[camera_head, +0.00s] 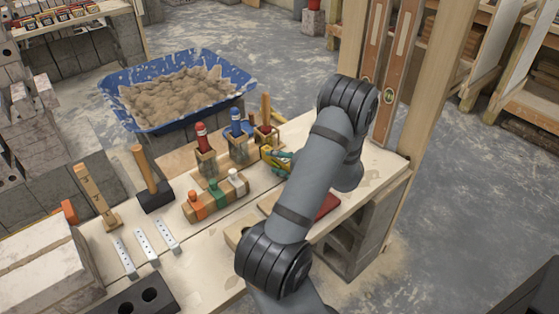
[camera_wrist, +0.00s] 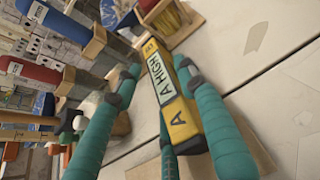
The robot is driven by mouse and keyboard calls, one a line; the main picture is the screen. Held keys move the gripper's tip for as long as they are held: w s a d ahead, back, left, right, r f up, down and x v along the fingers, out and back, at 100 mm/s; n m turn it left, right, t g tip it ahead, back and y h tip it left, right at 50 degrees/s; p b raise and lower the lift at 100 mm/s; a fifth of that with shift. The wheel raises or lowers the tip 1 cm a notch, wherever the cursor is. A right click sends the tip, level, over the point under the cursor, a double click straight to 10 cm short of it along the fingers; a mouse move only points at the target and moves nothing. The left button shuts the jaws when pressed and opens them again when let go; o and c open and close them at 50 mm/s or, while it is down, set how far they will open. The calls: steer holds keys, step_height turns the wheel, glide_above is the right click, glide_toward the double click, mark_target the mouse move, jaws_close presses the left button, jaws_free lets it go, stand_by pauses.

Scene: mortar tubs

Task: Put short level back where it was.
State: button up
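In the head view the yellow bar (camera_head: 270,157) is partly hidden by my gripper (camera_head: 283,160), beside the wooden tool holders at the back of the bench. Its full length and underside are hidden.
A block holds orange, green and white-topped items (camera_head: 216,198). A mallet (camera_head: 152,180) stands left. A red item (camera_head: 328,205) lies behind my arm. A blue tub (camera_head: 245,82) is beyond the bench. Long levels (camera_head: 400,55) hang right.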

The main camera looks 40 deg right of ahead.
steer(key=shift+o, duration=1)
steer(key=shift+r+p, duration=0.35)
steer(key=p+v, duration=0.1)
steer(key=v, duration=1.1)
steer(key=shift+f, duration=0.1)
